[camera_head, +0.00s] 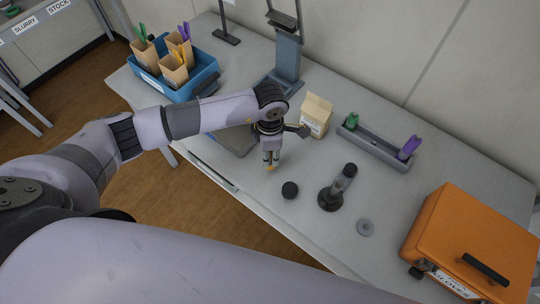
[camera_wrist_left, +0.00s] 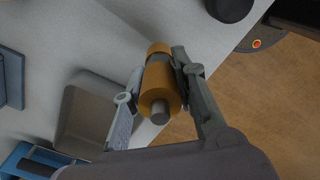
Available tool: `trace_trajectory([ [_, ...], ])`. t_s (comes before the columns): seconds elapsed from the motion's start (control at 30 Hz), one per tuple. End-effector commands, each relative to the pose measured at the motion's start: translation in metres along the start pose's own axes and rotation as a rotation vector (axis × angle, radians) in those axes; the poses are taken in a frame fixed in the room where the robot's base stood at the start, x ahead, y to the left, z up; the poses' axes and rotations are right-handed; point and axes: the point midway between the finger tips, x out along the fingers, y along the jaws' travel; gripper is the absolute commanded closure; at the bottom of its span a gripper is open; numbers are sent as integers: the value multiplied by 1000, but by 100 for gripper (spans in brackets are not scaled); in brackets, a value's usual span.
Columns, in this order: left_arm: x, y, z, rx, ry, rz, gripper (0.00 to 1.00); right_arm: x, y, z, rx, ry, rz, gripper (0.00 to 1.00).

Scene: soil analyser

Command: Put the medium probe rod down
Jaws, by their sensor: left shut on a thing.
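The medium probe rod, an orange-tan cylinder with a grey end (camera_wrist_left: 160,85), is between the two fingers of my left gripper (camera_wrist_left: 160,92) in the left wrist view. In the head view my left gripper (camera_head: 270,158) is over the table near its front edge, and only a small yellowish bit of the rod shows at the fingertips. I cannot tell whether the rod's lower end touches the table. A grey rack (camera_head: 374,150) to the right holds a green rod (camera_head: 352,121) and a purple rod (camera_head: 409,148), with a gap between them. My right gripper is not in view.
A carton (camera_head: 315,115) stands behind my left gripper. A black cap (camera_head: 290,190), a dark stand-like device (camera_head: 331,196) and a grey disc (camera_head: 365,227) are to its right. An orange case (camera_head: 475,240) is at far right. A blue tray (camera_head: 203,75) with pouches is at back left.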

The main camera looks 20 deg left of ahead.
Motion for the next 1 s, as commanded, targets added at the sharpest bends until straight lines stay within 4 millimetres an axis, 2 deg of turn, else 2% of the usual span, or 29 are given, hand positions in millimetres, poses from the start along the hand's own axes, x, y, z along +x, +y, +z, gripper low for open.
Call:
trace_trajectory([
  [0.1, 18, -1, 0, -3, 1, -4, 100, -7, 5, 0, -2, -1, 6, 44],
  [0.2, 27, 0, 0, -1, 0, -2, 100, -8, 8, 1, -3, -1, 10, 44],
  [0.6, 34, 0, 0, 0, -1, 0, 100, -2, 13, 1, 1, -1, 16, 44],
  [0.63, 34, 0, 0, 0, 0, -1, 74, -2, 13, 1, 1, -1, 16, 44],
  [0.9, 32, 0, 0, 0, 0, -1, 55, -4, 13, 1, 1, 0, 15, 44],
  [1.0, 32, 0, 0, -1, 0, -1, 54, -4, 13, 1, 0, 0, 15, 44],
])
